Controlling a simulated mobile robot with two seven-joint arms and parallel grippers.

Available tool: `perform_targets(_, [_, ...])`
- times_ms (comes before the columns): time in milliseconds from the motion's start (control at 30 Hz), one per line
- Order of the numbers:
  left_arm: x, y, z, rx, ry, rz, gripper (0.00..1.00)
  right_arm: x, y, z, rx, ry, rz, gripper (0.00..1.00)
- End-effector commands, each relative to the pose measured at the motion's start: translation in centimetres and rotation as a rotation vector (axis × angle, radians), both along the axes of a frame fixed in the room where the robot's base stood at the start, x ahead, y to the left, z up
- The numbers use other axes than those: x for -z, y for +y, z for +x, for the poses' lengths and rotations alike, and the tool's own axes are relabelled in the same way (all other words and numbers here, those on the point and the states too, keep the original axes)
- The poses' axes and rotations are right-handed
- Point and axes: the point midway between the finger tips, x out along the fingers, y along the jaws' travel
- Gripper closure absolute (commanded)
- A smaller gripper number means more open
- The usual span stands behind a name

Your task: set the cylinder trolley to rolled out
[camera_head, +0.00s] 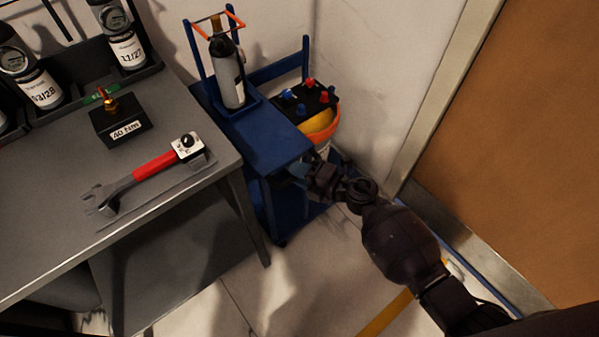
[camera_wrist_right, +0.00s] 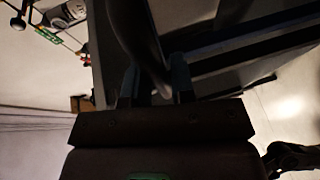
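The blue cylinder trolley (camera_head: 262,146) stands in the wall corner right of the grey bench. A grey cylinder (camera_head: 228,75) with a dark neck stands upright on it, below an orange bar between two blue posts. My right gripper (camera_head: 298,171) is at the trolley's front right edge, partly hidden by its own wrist. In the right wrist view, its two fingers (camera_wrist_right: 154,84) are apart, with a dark curved bar (camera_wrist_right: 139,40) reaching down between them. A gap seems to show beside the bar; firm contact is not visible. My left gripper is not in view.
The grey bench (camera_head: 190,205) holds a red-handled wrench (camera_head: 155,165), a black block with a brass fitting (camera_head: 119,122) and labelled gauges. An orange bucket (camera_head: 325,132) with a knobbed black top stands behind the trolley. A brown door (camera_head: 510,130) is at right. Floor in front is clear.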

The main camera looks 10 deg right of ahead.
Motion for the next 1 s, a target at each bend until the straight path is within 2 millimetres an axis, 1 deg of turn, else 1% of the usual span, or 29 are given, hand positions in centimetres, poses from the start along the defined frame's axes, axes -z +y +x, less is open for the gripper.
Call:
perform_targets(33, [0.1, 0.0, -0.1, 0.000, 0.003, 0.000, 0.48, 0.0, 0.0, 0.0, 0.000, 0.000, 0.000, 0.85])
perform_targets(133, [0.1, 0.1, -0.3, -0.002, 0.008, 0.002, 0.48, 0.0, 0.0, 0.0, 0.000, 0.000, 0.000, 1.00])
perform_targets(433, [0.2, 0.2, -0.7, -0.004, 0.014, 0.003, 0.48, 0.0, -0.1, -0.1, 0.000, 0.000, 0.000, 1.00])
perform_targets(567, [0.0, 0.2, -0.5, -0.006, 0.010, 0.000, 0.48, -0.1, -0.4, -0.6, 0.000, 0.001, 0.000, 1.00])
perform_targets(767, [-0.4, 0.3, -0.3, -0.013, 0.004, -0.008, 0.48, -0.2, -1.5, -2.5, 0.000, 0.000, -0.001, 1.00])
perform_targets(1000, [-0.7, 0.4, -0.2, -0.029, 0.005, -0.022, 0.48, -0.3, -3.5, -6.1, -0.001, 0.000, -0.003, 1.00])
